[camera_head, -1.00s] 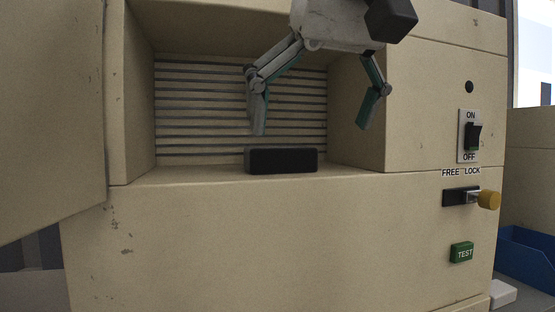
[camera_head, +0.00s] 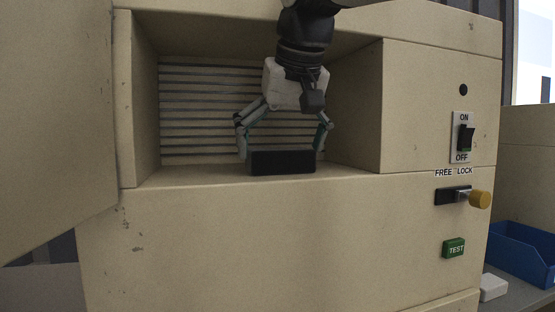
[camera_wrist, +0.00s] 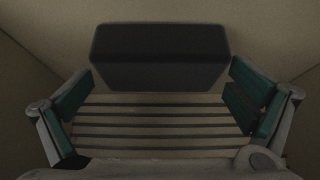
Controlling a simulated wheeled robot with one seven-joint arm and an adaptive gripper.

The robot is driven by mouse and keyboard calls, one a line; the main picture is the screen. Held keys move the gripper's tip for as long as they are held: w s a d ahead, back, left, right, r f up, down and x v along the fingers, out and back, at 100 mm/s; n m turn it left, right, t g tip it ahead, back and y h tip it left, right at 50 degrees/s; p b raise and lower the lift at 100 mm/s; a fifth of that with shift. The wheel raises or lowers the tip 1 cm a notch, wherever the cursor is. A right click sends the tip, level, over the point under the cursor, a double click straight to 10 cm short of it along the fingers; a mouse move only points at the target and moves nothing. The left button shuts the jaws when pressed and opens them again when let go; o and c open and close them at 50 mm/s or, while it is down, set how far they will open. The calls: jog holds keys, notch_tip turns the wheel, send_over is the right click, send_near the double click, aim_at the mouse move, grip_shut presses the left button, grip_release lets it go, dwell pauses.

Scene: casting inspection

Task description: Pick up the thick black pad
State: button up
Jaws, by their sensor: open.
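The thick black pad (camera_head: 283,162) is a dark block lying on the floor of the machine's recess, near its front edge. My gripper (camera_head: 281,153) is open above and around the pad, pointing down, with one finger near each end of it. In the wrist view the pad (camera_wrist: 160,58) shows ahead of the open fingers (camera_wrist: 158,98), spanning most of the gap between them. Nothing is held, and whether a fingertip touches the pad cannot be told.
The beige machine (camera_head: 290,235) surrounds the recess with side walls and a slatted back (camera_head: 200,110). Its open door (camera_head: 55,120) stands at left. A blue bin (camera_head: 522,255) is beyond.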

jog(key=shift+w+a+f, duration=0.1)
jog(key=shift+w+f, duration=0.25)
jog(key=shift+f, duration=0.3)
jog(key=c, duration=0.7)
jog(key=shift+r+b, duration=0.15)
jog(key=shift+b, duration=0.2)
